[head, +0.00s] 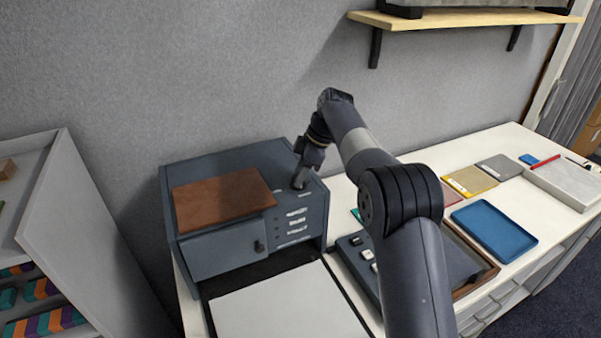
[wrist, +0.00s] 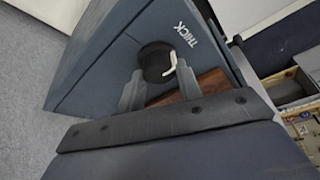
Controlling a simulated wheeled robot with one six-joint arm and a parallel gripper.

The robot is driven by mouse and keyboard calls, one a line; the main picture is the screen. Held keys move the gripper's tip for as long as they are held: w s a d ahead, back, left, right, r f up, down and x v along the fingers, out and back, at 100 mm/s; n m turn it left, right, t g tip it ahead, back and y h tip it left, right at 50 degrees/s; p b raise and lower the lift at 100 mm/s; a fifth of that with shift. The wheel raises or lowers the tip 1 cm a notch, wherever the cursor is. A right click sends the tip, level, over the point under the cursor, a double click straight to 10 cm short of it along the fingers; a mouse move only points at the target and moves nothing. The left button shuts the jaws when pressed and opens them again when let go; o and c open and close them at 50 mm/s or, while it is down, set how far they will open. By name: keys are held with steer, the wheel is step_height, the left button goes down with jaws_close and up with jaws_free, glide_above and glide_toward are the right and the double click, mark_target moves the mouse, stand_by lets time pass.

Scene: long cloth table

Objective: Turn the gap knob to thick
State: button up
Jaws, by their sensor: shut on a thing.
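The dark blue-grey machine (head: 186,235) stands against the wall on the left part of the table. In the wrist view, the round black gap knob (wrist: 153,60) sits on the machine's face (wrist: 108,50). A pale mark shows at the knob's right edge. The word THICK (wrist: 186,35) is printed up and to the right of the knob. My gripper (wrist: 160,78) has a finger on either side of the knob and is shut on it. In the head view, my gripper (head: 300,178) reaches down to the machine's right end, and the knob is hidden there.
A brown panel (head: 220,196) lies on top of the machine. A pale sheet (head: 285,305) lies in front of it. A blue tray (head: 494,233) and several coloured pads are on the table to the right. A wooden shelf (head: 465,20) is above.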

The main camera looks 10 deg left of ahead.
steer(key=shift+n, duration=0.4)
steer(key=o, duration=1)
steer(key=shift+c, duration=0.2)
steer(key=shift+r, duration=0.1)
steer(key=v, duration=0.7)
steer(key=shift+w, duration=0.15)
